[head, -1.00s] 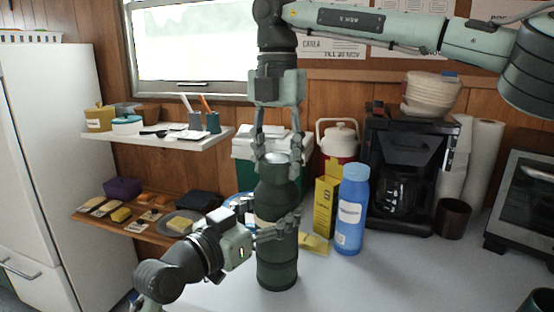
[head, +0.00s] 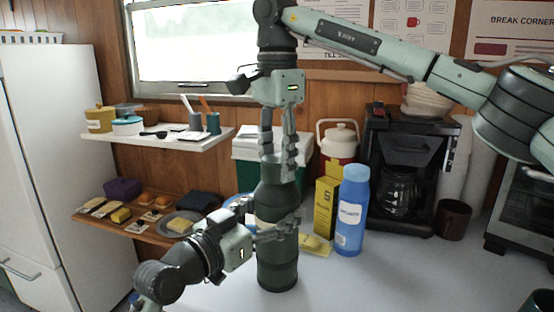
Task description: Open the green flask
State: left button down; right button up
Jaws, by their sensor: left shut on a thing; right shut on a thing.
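The dark green flask (head: 277,268) stands upright on the pale counter. My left gripper (head: 277,230) comes in from the left and is shut around the flask's body at mid-height. My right gripper (head: 277,157) points straight down from above and is shut on the flask's grey cap (head: 274,165). The cap sits at the top of the flask's neck, mostly hidden by the fingers. I cannot tell whether it is loose.
A blue bottle (head: 352,211) and a yellow box (head: 325,206) stand just right of the flask. A coffee maker (head: 398,160) and a dark mug (head: 453,218) are further right. A white-lidded cooler (head: 246,146) is behind.

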aim_at(277, 158)
jog(key=shift+n, duration=0.7)
jog(key=shift+r, duration=0.2)
jog(key=shift+r, duration=0.9)
jog(key=shift+r, duration=2)
pick_arm(q)
jog(key=shift+c, duration=0.9)
grip_release()
jog(key=shift+a, duration=0.1)
